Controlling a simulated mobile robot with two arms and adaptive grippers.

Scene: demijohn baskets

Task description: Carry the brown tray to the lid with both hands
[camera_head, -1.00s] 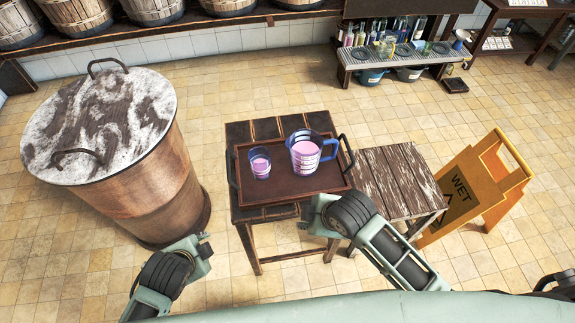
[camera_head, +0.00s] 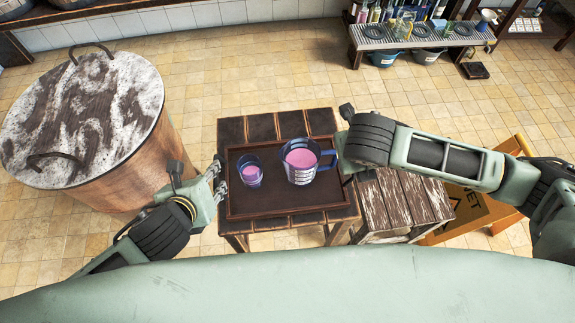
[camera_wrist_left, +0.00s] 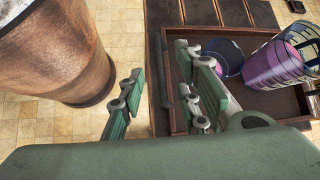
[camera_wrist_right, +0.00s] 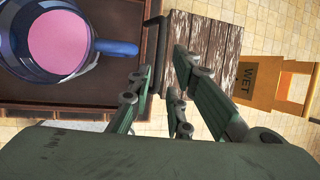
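The brown tray (camera_head: 275,211) lies on a dark table and bears a small glass (camera_head: 250,172) and a larger measuring jug (camera_head: 300,161), both with pink liquid. The white-and-brown lid (camera_head: 80,115), with two dark handles, sits on a big copper-brown vat at the left. My left gripper (camera_head: 217,178) is at the tray's left side. In the left wrist view its fingers (camera_wrist_left: 160,70) are apart, with the tray's left handle between them. My right gripper (camera_head: 346,165) is at the right side. In the right wrist view its fingers (camera_wrist_right: 162,72) are apart around the tray's right handle.
The dark table (camera_head: 289,124) stands beside a worn, paint-flaked stool (camera_head: 415,204). A yellow wet-floor sign (camera_head: 470,212) stands to its right. A rack with bottles (camera_head: 420,38) is at the back right. A strip of tiled floor separates the vat (camera_head: 110,185) from the table.

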